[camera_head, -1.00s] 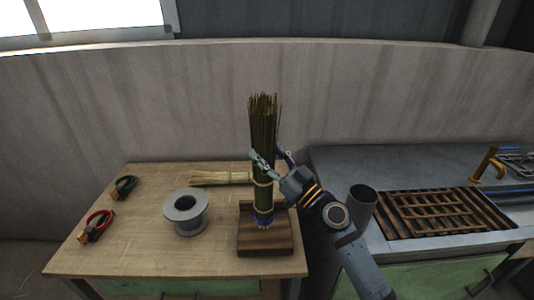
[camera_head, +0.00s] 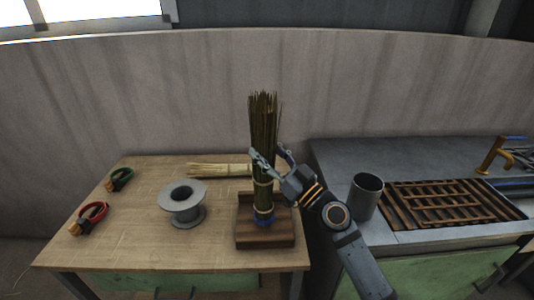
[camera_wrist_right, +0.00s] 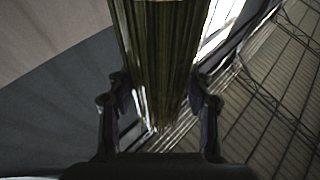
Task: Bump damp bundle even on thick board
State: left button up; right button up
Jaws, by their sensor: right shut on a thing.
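The damp bundle (camera_head: 264,125) is a dark green-brown sheaf of stalks, upright, with a pale tie around its lower part and a blue band at its foot. The thick board (camera_head: 265,240) is a dark wooden block at the front right of the table, with a raised back. The bundle's foot is over the board; I cannot tell whether it touches. My right gripper (camera_head: 269,163) is shut on the bundle from the right, above the pale tie. The right wrist view shows the bundle (camera_wrist_right: 160,60) between the fingers. My left gripper is not in view.
To the right, a grey cup (camera_head: 366,195) stands beside a slatted wooden rack (camera_head: 450,205).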

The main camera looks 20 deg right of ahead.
aim_at(272, 141)
jog(key=shift+f, duration=0.4)
jog(key=shift+r+p, duration=1.9)
jog(key=shift+r, duration=0.8)
jog(key=shift+f, duration=0.15)
notch_tip(272, 141, down, 5)
jog(key=b, duration=0.6)
jog(key=shift+f, duration=0.1)
notch_tip(272, 141, up, 6)
jog(key=p, duration=0.4)
jog(key=shift+f, duration=0.3)
